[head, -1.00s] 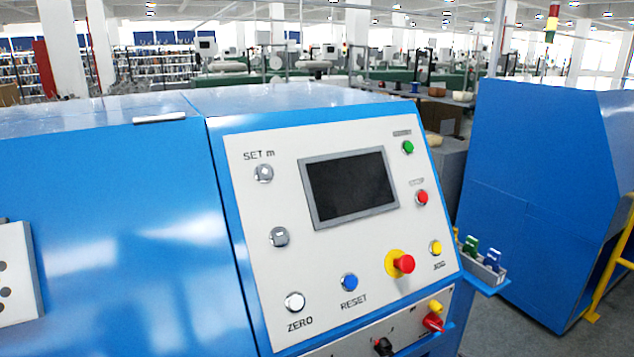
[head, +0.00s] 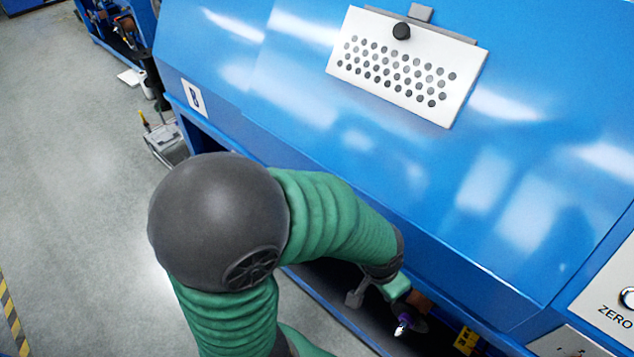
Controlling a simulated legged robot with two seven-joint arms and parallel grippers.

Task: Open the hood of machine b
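The hood of machine B (head: 330,120) is a large sloping blue panel across the head view, and it is down. A small plate with what looks like a letter B (head: 194,98) is at its left end. A white perforated plate (head: 405,68) with a black knob (head: 401,31) is on its upper part. My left arm comes in with its dark elbow in front of the machine and reaches to the hood's lower edge. My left gripper (head: 385,292) is small and partly hidden at that edge; I cannot tell its opening or any contact. My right gripper is out of view.
Below the hood's edge is a dark opening with a purple-and-white part (head: 403,325) and a yellow label (head: 466,341). The white control panel (head: 612,300) is at the right edge. A grey crate (head: 165,145) stands at left. The grey floor is clear at lower left.

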